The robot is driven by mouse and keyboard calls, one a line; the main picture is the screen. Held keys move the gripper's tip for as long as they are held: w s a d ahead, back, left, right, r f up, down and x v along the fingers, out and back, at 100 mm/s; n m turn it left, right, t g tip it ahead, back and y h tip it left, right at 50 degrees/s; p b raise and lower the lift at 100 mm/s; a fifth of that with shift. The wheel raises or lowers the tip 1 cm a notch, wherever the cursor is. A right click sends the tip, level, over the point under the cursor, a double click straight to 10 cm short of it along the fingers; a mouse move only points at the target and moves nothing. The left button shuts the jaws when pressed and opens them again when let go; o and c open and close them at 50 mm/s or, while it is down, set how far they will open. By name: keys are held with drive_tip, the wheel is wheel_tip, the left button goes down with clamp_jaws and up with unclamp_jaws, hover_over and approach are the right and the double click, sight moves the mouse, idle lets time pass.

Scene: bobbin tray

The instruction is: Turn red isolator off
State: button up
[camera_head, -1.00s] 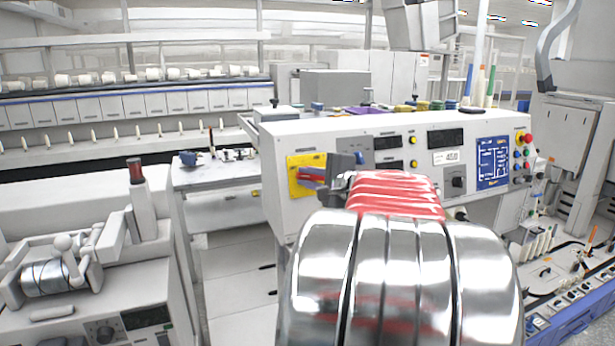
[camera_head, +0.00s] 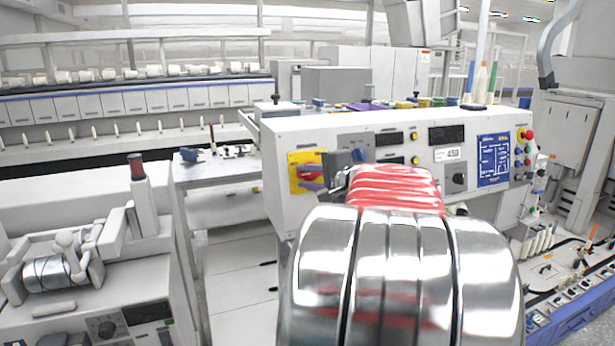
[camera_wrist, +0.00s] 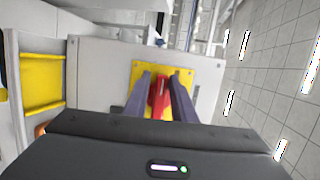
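The red isolator handle (camera_wrist: 160,95) sits on a yellow plate (camera_wrist: 138,70) on the left end of the pale console's front. In the wrist view the handle points along the fingers and lies between them. My gripper (camera_wrist: 163,85) has its two purple-grey fingers apart, one on each side of the handle, with tips close to the plate. I cannot tell whether either finger touches it. In the head view the yellow plate (camera_head: 296,184) shows left of my wrist, with red partly hidden by a finger. My arm hides the console's lower middle.
The console (camera_head: 290,135) also carries displays, a dark rotary switch (camera_head: 455,178), a blue panel (camera_head: 493,160) and a red button (camera_head: 528,134) at right. Bobbins and coloured cones stand on top. A bench with a small machine (camera_head: 60,265) stands at left.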

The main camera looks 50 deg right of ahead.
drive_tip(key=shift+o, duration=1.2)
drive_tip(key=shift+r, duration=0.1)
drive_tip(key=shift+d, duration=0.1)
drive_tip(key=shift+s, duration=0.1)
drive_tip(key=shift+s+r, duration=0.1)
drive_tip(key=shift+s, duration=0.15)
drive_tip(key=v, duration=1.3)
drive_tip(key=shift+s, duration=0.1)
